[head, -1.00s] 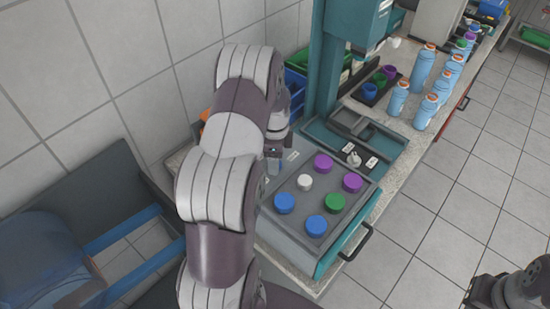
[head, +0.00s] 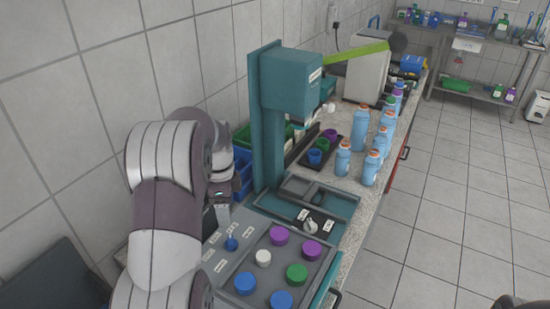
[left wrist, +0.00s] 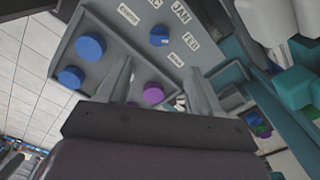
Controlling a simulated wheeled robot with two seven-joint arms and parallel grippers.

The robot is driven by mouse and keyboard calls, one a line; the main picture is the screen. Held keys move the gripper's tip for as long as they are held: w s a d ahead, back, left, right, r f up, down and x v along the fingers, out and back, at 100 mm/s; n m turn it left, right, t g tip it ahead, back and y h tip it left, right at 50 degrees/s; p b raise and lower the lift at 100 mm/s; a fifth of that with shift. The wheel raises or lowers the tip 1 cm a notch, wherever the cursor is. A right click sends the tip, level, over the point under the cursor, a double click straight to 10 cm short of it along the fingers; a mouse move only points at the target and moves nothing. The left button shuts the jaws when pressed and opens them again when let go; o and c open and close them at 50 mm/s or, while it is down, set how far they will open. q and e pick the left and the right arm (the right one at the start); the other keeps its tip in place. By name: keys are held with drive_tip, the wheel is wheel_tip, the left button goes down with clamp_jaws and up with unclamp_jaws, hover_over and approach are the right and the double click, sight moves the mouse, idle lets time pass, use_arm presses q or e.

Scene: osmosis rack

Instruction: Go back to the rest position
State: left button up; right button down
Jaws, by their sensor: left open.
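My left gripper (head: 220,208) is above the labelled left part of the grey rack panel (head: 225,265), its jaws open and empty. A small blue cap (head: 231,243) stands on that part, just below the gripper and apart from it. In the left wrist view the two fingers (left wrist: 160,82) are spread over the panel, with the same kind of blue cap (left wrist: 158,36) beyond them among month labels. My left arm covers the left of the head view. Only a dark bit of my right arm shows at the bottom right; its gripper is out of view.
The panel's right part holds purple (head: 279,235), green (head: 297,274), blue (head: 244,283) and white (head: 263,257) caps. A teal machine column (head: 268,130) stands close behind the gripper. Several blue bottles (head: 360,130) stand farther along the bench. The tiled floor (head: 440,225) at right is clear.

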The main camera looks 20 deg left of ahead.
use_arm(q)
drive_tip(key=s+d+f+n, duration=0.1)
drive_tip(key=s+d+n, duration=0.1)
drive_tip(key=d+n, duration=0.1)
drive_tip(key=s+d+f+n, duration=0.2)
drive_tip(key=d+n, duration=0.1)
drive_tip(key=n, duration=0.2)
drive_tip(key=s+d+f+n+t, duration=0.1)
drive_tip(key=s+d+n, duration=0.1)
drive_tip(key=d+n, duration=0.1)
drive_tip(key=shift+s+d+f+n+b, duration=0.25)
drive_tip(key=shift+s+n+b, duration=0.15)
drive_tip(key=shift+n, duration=0.4)
drive_tip(key=s+d, duration=0.7)
drive_tip(key=d, duration=0.2)
drive_tip(key=shift+r+m, duration=0.2)
drive_tip(key=shift+m, duration=0.1)
drive_tip(key=shift+s+d+r, duration=0.1)
drive_tip(key=shift+d, duration=0.05)
